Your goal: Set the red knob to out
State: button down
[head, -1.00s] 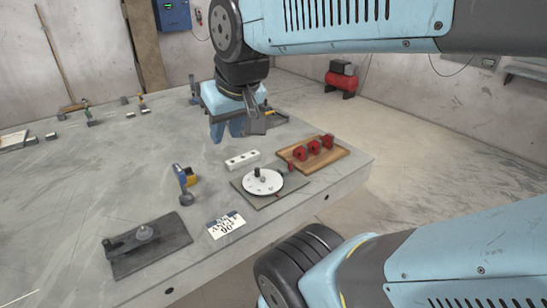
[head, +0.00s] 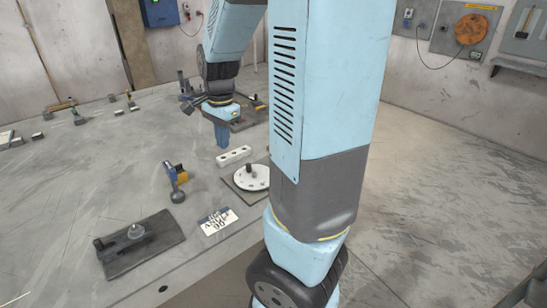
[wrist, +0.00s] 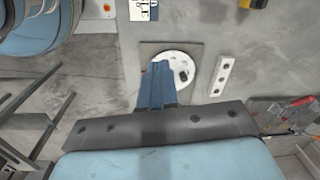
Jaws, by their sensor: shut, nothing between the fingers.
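The white round dial (head: 252,177) sits on a dark square plate (head: 238,190) near the table's edge, with a dark upright peg on it. The dial also shows in the wrist view (wrist: 184,62), partly covered by my fingers. I cannot make out the red knob in either current view; my arm hides the area right of the dial in the head view. My gripper (head: 223,142) is shut and empty, pointing down over the table, behind and left of the dial in the head view. Its blue fingers (wrist: 160,66) overlap the dial in the wrist view.
A white block with holes (head: 234,155) lies just behind the dial. A red-handled tool (wrist: 302,100) lies right in the wrist view.

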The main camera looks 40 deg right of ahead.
jog(key=w+d+f+m+g+h, duration=0.1)
jog(key=w+d+f+m+h, duration=0.1)
jog(key=d+f+m, duration=0.1)
jog(key=w+d+f+m+g+h, duration=0.1)
jog(key=w+d+f+m+h, duration=0.1)
jog(key=d+m, duration=0.4)
jog(key=w+d+f+m+g+h, duration=0.2)
jog(key=w+d+f+m+h, duration=0.1)
jog(key=f+m, duration=0.3)
jog(key=shift+w+d+f+m, duration=0.2)
jog(key=shift+w+d+m, duration=0.25)
jog(key=shift+d+m, duration=0.45)
jog(key=x, duration=0.9)
jog(key=shift+s+f, duration=0.2)
jog(key=shift+s, duration=0.05)
jog(key=d, duration=0.2)
jog(key=shift+w+d+f, duration=0.15)
jog(key=shift+w+d, duration=0.1)
jog(key=shift+d, duration=0.1)
jog(key=shift+w+d, duration=0.15)
jog(key=shift+d, duration=0.6)
jog(key=shift+w, duration=0.15)
